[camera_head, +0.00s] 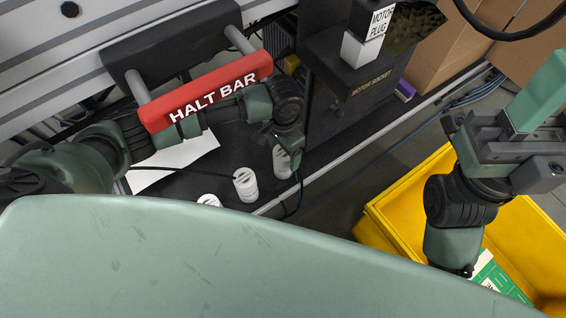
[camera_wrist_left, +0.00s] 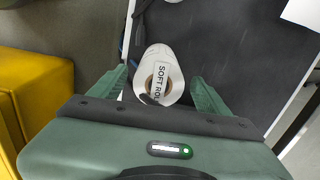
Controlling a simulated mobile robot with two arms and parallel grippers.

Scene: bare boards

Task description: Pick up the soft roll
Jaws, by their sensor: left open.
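The soft roll (camera_wrist_left: 170,58) is a white roll with a dark core opening and a "SOFT RO…" label, seen end-on in the left wrist view. In the head view, a white roll (camera_head: 282,162) stands on the dark board below my left gripper (camera_head: 284,148); it appears to be the same one. My left gripper also shows in the wrist view (camera_wrist_left: 159,76), open, with a finger on either side of the roll and gaps beside it. I cannot tell how far down the fingers reach. My right gripper (camera_head: 520,120) is at the right, away from the rolls; its jaw opening is unclear.
Two more white rolls (camera_head: 245,185) (camera_head: 209,200) stand to the left on the dark board. The red "HALT BAR" (camera_head: 215,90) lies close behind my left arm. A motor socket block (camera_head: 365,85) stands behind right. A yellow bin (camera_head: 385,222) is at the right.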

